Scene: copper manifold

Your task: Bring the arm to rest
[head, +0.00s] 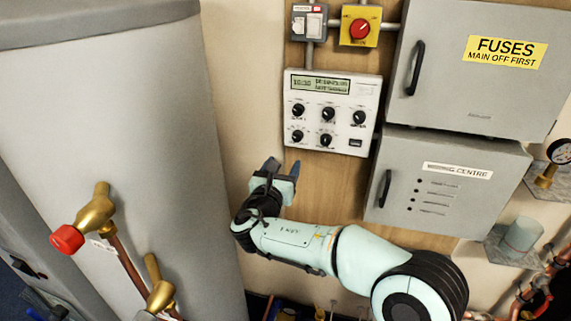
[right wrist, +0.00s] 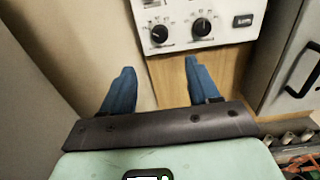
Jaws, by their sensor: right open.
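My right arm (head: 295,243) reaches in from the lower right of the head view, pale green with black joints. Its gripper (head: 283,168) is below the white control panel (head: 331,112), in front of the wooden backboard. In the right wrist view, the two blue fingers of the gripper (right wrist: 158,70) are spread wide with nothing between them. The panel's lower edge with its dark knobs shows just beyond the fingertips. I do not see my left gripper.
A large grey cylinder (head: 115,130) stands left of the arm, with a red-capped brass valve (head: 68,239) and copper pipe before it. Grey cabinets, the fuse box (head: 478,65) and the one below (head: 445,185), are close on the right. A pressure gauge (head: 560,152) is at far right.

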